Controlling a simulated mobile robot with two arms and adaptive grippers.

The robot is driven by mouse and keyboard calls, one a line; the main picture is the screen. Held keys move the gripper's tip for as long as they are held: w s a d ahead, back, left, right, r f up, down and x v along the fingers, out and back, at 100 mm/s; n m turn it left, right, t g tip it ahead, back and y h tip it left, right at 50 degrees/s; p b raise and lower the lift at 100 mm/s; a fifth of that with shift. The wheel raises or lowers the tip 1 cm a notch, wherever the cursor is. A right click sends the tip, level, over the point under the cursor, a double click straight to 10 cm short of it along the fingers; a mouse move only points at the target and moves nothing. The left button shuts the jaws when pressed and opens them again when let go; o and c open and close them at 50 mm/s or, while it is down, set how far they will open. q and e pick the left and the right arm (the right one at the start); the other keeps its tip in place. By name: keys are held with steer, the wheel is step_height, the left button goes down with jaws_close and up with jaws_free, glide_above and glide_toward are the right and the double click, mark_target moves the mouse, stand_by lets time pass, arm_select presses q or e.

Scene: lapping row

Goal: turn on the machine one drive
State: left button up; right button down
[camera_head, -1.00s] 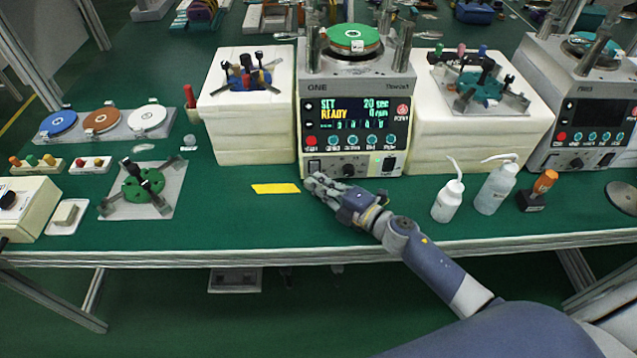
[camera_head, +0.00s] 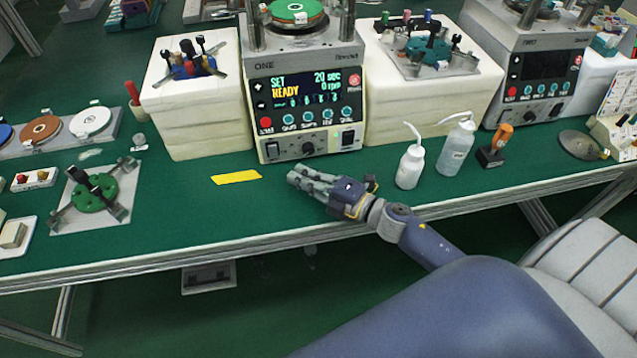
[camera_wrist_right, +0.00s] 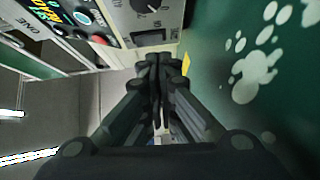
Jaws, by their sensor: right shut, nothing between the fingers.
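Machine one (camera_head: 305,88), marked ONE, stands at the back of the green bench. Its lit screen (camera_head: 306,85) reads SET 20 sec, READY, 0 rpm. Its lower panel has a left rocker switch (camera_head: 274,150), a central knob (camera_head: 307,148) and a right rocker switch (camera_head: 348,138). My right gripper (camera_head: 292,175) is shut and empty, low over the bench in front of the panel and apart from it. In the right wrist view the shut fingertips (camera_wrist_right: 160,62) are below the knob (camera_wrist_right: 150,7), with a red button (camera_wrist_right: 98,40) at left. My left gripper is not in view.
A yellow strip (camera_head: 236,177) lies left of my right gripper. Two white bottles (camera_head: 410,166) (camera_head: 456,148) and an orange-handled tool (camera_head: 498,143) stand to the right. White blocks (camera_head: 200,118) (camera_head: 425,88) flank the machine. The bench between strip and green fixture (camera_head: 94,194) is clear.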

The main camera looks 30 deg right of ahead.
steer(key=shift+v, duration=2.6)
